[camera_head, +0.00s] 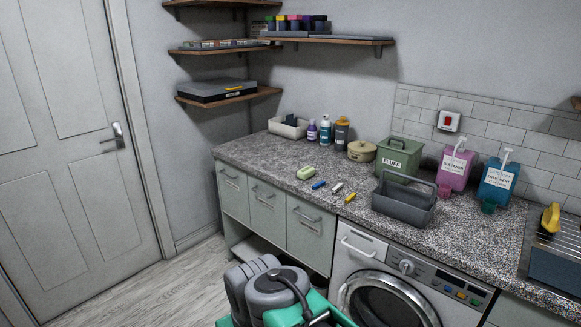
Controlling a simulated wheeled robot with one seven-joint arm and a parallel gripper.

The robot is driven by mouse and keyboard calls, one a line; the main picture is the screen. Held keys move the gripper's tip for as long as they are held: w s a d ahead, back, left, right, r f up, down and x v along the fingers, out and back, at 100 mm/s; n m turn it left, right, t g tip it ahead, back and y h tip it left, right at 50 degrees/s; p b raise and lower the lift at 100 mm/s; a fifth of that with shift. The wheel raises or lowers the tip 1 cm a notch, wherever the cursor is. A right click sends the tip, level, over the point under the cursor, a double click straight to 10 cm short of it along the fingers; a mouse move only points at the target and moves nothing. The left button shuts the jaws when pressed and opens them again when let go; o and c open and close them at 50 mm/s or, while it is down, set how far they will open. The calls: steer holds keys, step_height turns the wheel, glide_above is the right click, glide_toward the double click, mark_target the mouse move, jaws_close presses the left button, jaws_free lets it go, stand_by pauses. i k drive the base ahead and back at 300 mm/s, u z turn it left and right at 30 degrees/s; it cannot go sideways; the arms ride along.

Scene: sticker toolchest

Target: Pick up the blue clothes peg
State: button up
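The blue clothes peg (319,184) lies on the speckled grey worktop (262,152), near its front edge. A white and dark peg-sized item (337,188) and a yellow one (350,197) lie just to its right. A pale green block, perhaps soap (306,173), lies just behind it to the left. Grey and teal parts of my own arm show at the bottom centre, in front of the cupboards and well below the peg. I cannot make out my gripper's fingers in this view.
A grey handled caddy (404,203) stands right of the pegs, with a green FLUFF bin (398,158) behind. Bottles (325,130) and a round tan pot (361,151) stand at the back. Below are drawers (268,204) and a washing machine (384,300). The worktop's left front is clear.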

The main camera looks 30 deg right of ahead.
mark_target(322, 183)
steer(key=z, duration=0.8)
steer(key=i, duration=1.9)
steer(key=z, duration=0.05)
steer(key=k, duration=0.5)
steer(key=u, duration=1.7)
